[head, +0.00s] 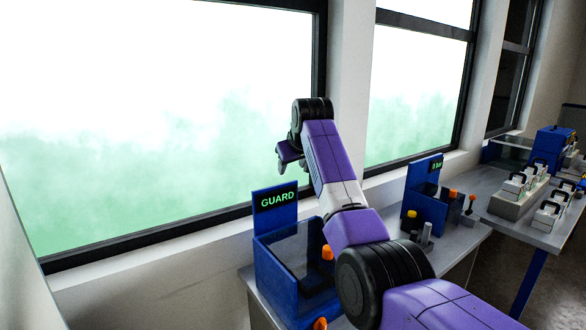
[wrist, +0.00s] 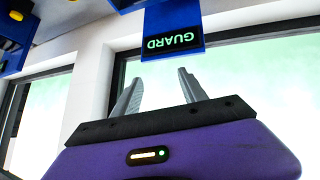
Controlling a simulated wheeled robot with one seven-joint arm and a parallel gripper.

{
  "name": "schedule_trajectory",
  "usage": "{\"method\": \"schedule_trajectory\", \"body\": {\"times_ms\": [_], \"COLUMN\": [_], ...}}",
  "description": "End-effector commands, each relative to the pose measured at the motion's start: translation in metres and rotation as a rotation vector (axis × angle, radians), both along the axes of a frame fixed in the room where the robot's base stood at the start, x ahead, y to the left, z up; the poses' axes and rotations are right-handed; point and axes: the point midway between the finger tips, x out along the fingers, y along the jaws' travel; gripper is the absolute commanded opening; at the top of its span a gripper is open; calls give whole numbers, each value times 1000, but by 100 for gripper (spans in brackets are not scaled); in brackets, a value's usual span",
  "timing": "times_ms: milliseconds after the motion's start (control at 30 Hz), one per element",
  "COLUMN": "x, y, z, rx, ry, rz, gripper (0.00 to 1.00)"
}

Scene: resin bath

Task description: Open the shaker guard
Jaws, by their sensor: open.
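The shaker guard station is a blue box with dark see-through panels (head: 305,250) and an upright blue sign reading GUARD (head: 277,200). It stands on the grey bench at the bottom middle of the head view. An orange knob (head: 327,252) shows at its right side, partly near my arm. My gripper (head: 290,160) is raised above and behind the station, in front of the window, touching nothing. In the wrist view, my gripper's two grey fingers (wrist: 162,92) are apart and empty. The sign (wrist: 172,42) appears upside down beyond them. Whether the guard is open or shut I cannot tell.
A second blue station (head: 428,205) with a sign and yellow and orange knobs stands to the right on the bench (head: 462,243). A farther table (head: 535,235) holds grey blocks with black handles. Windows with dark frames line the wall close behind the bench.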

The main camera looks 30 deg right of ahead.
Motion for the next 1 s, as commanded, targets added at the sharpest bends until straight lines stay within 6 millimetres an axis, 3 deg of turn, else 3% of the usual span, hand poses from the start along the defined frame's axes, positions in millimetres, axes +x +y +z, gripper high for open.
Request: {"method": "schedule_trajectory", "body": {"times_ms": [767, 867, 1000], "x": [-1, 8, 19], "y": [1, -2, -6], "z": [8, 24, 71], "rx": [0, -10, -38], "ry": [-23, -94, -256], "rz": [-5, -13, -21], "gripper": [50, 50, 50]}}
